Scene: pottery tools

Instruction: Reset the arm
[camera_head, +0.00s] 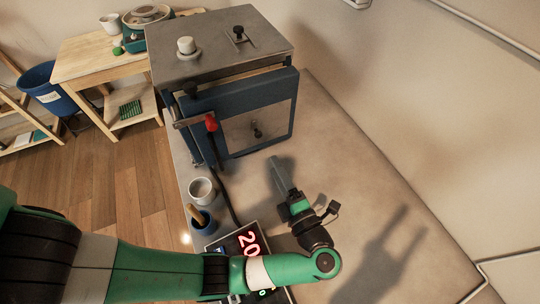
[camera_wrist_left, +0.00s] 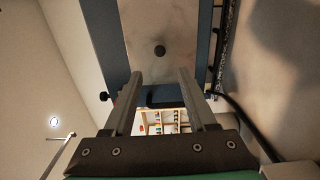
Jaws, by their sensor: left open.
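My left arm comes in from the left in the head view, and its left gripper (camera_head: 282,176) hangs over the grey table, in front of the kiln. In the left wrist view the two fingers of the left gripper (camera_wrist_left: 158,88) stand apart with nothing between them. The blue-framed kiln (camera_head: 236,115) has a grey top and a door with a pale panel; the gripper is apart from it. The kiln door (camera_wrist_left: 160,45) also fills the upper middle of the left wrist view. My right gripper is in neither view.
A white cup (camera_head: 202,190) and a blue cup (camera_head: 203,222) stand at the table's left edge. A controller with a red display (camera_head: 246,242) lies partly behind my arm. A red-knobbed lever (camera_head: 211,122) sticks out from the kiln. The grey table (camera_head: 385,190) is clear on the right.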

